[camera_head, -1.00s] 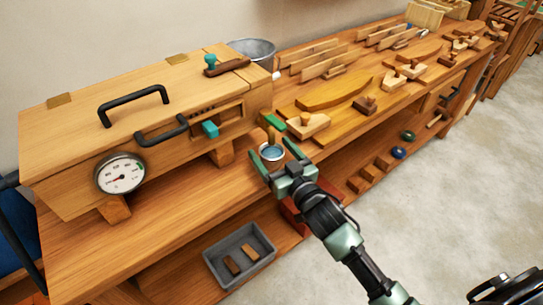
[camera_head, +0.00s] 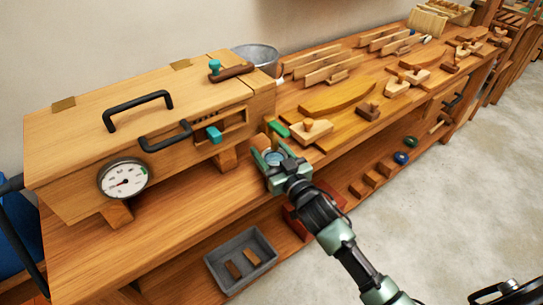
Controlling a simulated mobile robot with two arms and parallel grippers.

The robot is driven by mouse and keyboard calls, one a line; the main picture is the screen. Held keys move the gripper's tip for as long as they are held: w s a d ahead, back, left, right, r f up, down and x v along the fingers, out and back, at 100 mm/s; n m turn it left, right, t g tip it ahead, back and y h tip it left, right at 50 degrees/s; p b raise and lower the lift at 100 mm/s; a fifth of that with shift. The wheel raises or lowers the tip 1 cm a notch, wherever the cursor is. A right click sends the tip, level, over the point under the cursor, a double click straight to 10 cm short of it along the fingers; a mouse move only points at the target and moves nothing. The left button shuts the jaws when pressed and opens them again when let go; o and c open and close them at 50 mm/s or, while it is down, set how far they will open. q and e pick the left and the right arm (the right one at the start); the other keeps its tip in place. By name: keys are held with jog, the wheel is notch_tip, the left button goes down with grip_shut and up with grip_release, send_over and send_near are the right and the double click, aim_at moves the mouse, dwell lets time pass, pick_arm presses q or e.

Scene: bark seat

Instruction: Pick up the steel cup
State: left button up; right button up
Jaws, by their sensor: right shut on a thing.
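The steel cup (camera_head: 273,158) stands on the workbench near its front edge, to the right of the wooden box. Its round rim and bluish inside show between the fingers of my right gripper (camera_head: 273,156). My right gripper is shut on the cup, and its fingers hide the cup's sides. Whether the cup's base touches the bench is hidden. My left gripper is not in view.
A wooden box (camera_head: 75,135) with black handles and a dial gauge (camera_head: 123,178) stands left of the cup. Wooden planes, including one close behind (camera_head: 311,130), crowd the bench to the right. A grey tray (camera_head: 212,262) sits on the lower shelf.

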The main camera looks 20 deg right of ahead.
jog(key=shift+r, duration=0.65)
jog(key=b+v, duration=0.2)
jog(key=v, duration=1.6)
jog(key=shift+r, duration=0.15)
jog(key=shift+a, duration=0.1)
